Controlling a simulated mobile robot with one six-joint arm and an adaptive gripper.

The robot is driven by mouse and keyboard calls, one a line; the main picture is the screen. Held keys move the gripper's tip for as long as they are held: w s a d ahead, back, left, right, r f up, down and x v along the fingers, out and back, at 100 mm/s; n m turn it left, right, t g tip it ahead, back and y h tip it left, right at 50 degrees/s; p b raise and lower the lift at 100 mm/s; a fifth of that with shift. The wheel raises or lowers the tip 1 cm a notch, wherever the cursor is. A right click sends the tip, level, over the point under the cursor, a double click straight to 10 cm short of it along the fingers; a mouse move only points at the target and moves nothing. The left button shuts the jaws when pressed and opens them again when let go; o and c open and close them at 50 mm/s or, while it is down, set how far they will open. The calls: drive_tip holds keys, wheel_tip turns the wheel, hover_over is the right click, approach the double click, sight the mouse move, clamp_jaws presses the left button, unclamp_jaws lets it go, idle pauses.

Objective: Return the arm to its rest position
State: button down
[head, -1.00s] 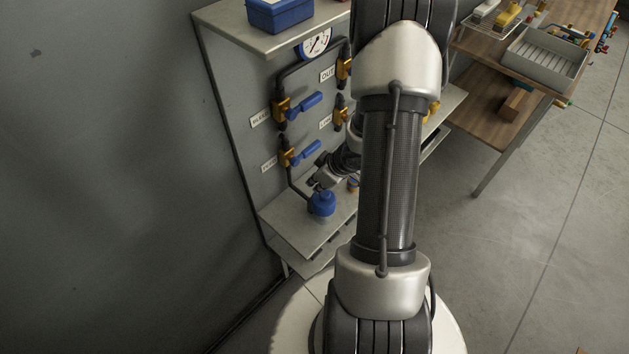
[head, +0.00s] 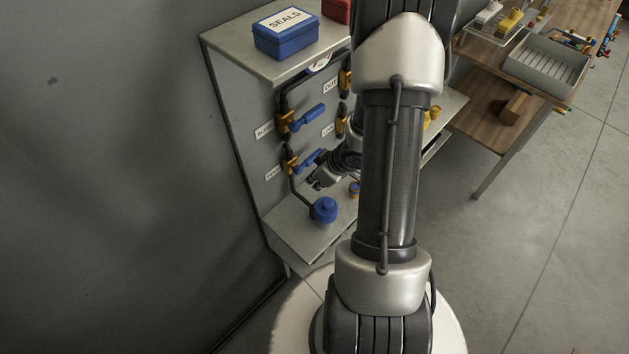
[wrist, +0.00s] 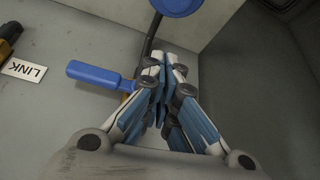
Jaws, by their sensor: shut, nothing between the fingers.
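My gripper (wrist: 160,85) is shut and empty in the wrist view, its fingertips together. In that view it overlaps the pipe, beside the end of a blue valve handle (wrist: 98,75). Whether it touches the handle or pipe I cannot tell. In the head view my gripper (head: 316,183) shows small in front of the panel, below the lower blue valve handle (head: 308,161) and above the blue cap (head: 324,209). Much of my arm stands in front of the panel and hides its right part.
The valve panel (head: 240,110) has an upper blue handle (head: 310,117). A blue SEALS box (head: 286,35) and a red box (head: 337,10) stand on its top. A wooden table (head: 478,125) with a grey tray (head: 514,73) is at the right. The floor (head: 520,220) there is clear.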

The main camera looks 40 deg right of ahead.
drive_tip(key=p+v, duration=0.2)
drive_tip(key=v, duration=0.3)
drive_tip(key=shift+s+r, duration=0.2)
drive_tip(key=shift+s, duration=0.1)
drive_tip(key=shift+w, duration=0.1)
